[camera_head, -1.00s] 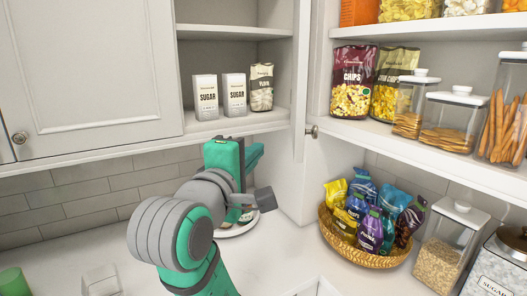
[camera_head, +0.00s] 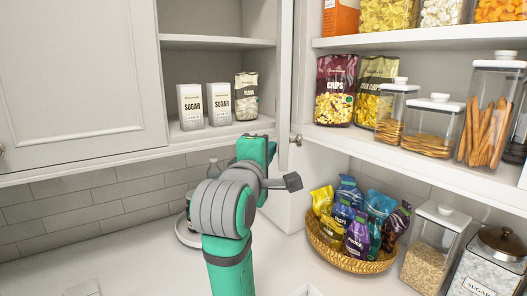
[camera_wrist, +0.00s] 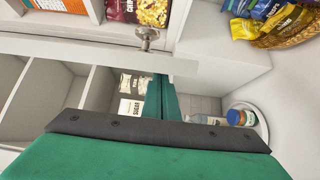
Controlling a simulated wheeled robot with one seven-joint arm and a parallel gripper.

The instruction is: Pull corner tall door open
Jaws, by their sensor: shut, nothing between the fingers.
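The corner tall door (camera_head: 285,60) is a narrow white panel seen nearly edge-on in the head view, between the left cupboard and the right shelves. Its small metal knob (camera_head: 296,139) is near its lower end. In the wrist view the knob (camera_wrist: 147,37) stands out from the white panel at top centre. My gripper (camera_wrist: 160,84) shows there as two green fingers close together, with nothing between them, apart from the knob.
The left cupboard holds two sugar packs (camera_head: 205,105) and a flour bag (camera_head: 246,96). A basket (camera_head: 345,258) of snack bags and clear jars (camera_head: 427,250) stand on the right counter. A plate (camera_head: 186,235) sits behind my arm. Shelves at right hold chips and containers.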

